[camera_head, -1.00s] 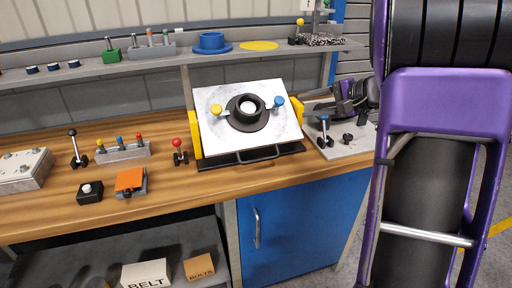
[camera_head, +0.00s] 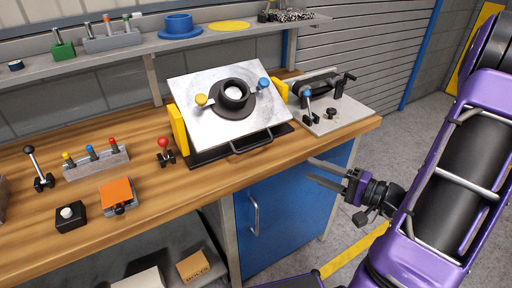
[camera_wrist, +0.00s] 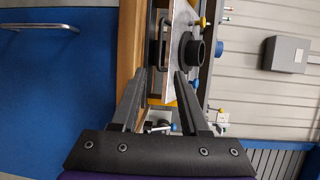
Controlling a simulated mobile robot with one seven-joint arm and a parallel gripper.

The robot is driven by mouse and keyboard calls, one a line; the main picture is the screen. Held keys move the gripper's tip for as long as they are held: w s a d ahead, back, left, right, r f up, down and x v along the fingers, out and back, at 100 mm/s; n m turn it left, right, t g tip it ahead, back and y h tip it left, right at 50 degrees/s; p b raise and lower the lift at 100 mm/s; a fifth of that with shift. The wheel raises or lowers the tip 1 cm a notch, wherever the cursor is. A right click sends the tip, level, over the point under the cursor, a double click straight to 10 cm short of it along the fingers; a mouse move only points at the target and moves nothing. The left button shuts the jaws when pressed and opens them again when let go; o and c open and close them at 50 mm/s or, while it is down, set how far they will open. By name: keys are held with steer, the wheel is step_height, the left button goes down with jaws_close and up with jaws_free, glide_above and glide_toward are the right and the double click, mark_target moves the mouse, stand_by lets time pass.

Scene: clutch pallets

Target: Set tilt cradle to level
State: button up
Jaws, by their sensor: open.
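The tilt cradle's pale plate (camera_head: 200,122) stands tilted toward the bench front, between yellow side brackets (camera_head: 178,128) on a black base. A black ring (camera_head: 233,95) with a white centre and a yellow and a blue knob sit on the plate. A black bar handle (camera_head: 251,143) is at its front lower edge. My gripper (camera_head: 312,171) is open and empty in front of the bench edge, right of and below the handle, apart from it. In the wrist view the plate (camera_wrist: 178,88) and handle (camera_wrist: 153,40) show sideways beyond my open fingers (camera_wrist: 160,76).
A grey fixture plate (camera_head: 345,115) with a blue-knobbed lever stands right of the cradle. A red-knobbed lever (camera_head: 164,150), an orange-topped block (camera_head: 117,193) and a black button box (camera_head: 70,216) are to the left. A blue cabinet (camera_head: 275,220) is below. The floor at right is open.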

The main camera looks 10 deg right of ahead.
mark_target(257, 147)
steer(key=x, duration=1.7)
steer(key=shift+w+p, duration=0.2)
steer(key=shift+p, duration=0.1)
jaws_close()
stand_by(0.6)
